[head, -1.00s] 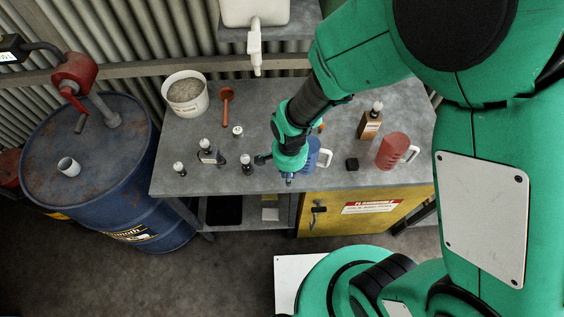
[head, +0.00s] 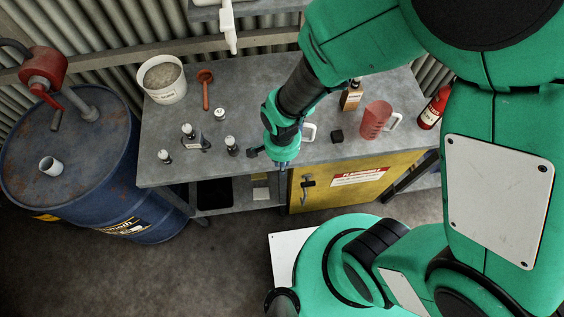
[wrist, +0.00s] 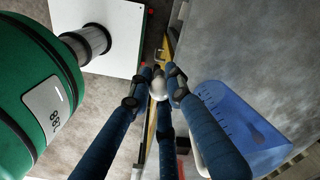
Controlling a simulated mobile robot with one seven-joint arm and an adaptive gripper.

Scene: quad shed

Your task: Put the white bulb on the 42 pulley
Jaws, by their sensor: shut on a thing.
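My gripper (head: 283,163) hangs over the front edge of the grey workbench in the head view, its fingers mostly hidden by the wrist. In the wrist view its blue fingers (wrist: 158,80) are shut on a small pale, rounded thing, which looks like the white bulb (wrist: 158,90). Several small dark pieces with pale tops stand on the bench left of my gripper: one at front left (head: 165,157), one behind it (head: 189,132), and one nearest my gripper (head: 231,146). A small white piece (head: 220,114) stands farther back. I cannot read a 42 on any, so the pulley is not identified.
The workbench (head: 160,125) also holds a bucket (head: 164,82), an orange-red tool (head: 205,92), a black block (head: 336,136), a brown bottle (head: 351,97) and a red jug (head: 375,122). A blue drum (head: 95,160) stands left.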

